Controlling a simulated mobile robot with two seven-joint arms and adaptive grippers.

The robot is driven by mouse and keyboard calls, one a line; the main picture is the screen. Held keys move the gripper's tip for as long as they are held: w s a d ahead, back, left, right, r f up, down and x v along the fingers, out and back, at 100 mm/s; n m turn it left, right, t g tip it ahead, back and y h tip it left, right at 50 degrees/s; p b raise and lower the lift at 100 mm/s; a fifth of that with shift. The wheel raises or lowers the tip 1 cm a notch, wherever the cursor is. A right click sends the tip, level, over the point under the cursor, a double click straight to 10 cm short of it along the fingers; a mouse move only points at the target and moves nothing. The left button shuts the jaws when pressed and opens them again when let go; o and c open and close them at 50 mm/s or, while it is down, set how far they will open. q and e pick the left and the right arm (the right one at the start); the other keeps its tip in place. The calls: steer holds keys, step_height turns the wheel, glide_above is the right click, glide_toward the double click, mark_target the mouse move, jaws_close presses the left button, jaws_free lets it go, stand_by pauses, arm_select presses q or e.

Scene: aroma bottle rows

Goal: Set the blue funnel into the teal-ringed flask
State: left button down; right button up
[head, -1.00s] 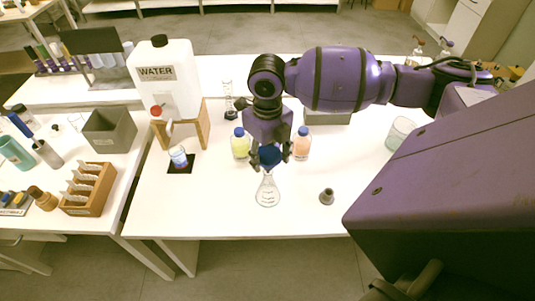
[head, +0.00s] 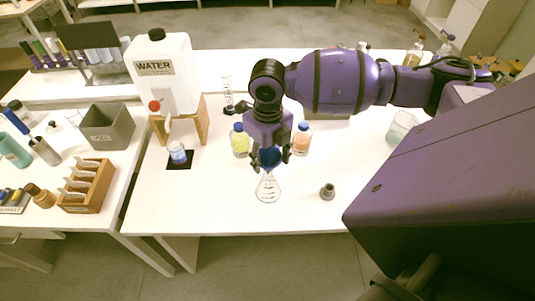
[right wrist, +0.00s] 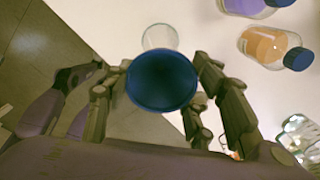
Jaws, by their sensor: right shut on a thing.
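The blue funnel (head: 269,158) is held in my right gripper (head: 268,162), which is shut on it. In the right wrist view the funnel (right wrist: 162,82) shows its wide round mouth between the fingers (right wrist: 160,95). A clear conical flask (head: 267,190) stands upright on the white table right below the funnel. I cannot make out a teal ring on its neck. The funnel's stem is hidden, so I cannot tell whether it is inside the flask's neck. In the right wrist view a clear round glass part (right wrist: 160,37) shows beyond the funnel. My left gripper is not in view.
Behind the gripper stand a yellow bottle (head: 240,141) and an orange bottle (head: 302,139), both blue-capped. A small grey stopper-like piece (head: 327,192) stands right of the flask. A water jug (head: 163,80) is on a wooden stand at left. The table's front left is clear.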

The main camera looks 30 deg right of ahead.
steer(key=o, duration=1)
step_height(320, 180, up, 12)
steer(key=shift+f, duration=0.1)
stand_by(0.4)
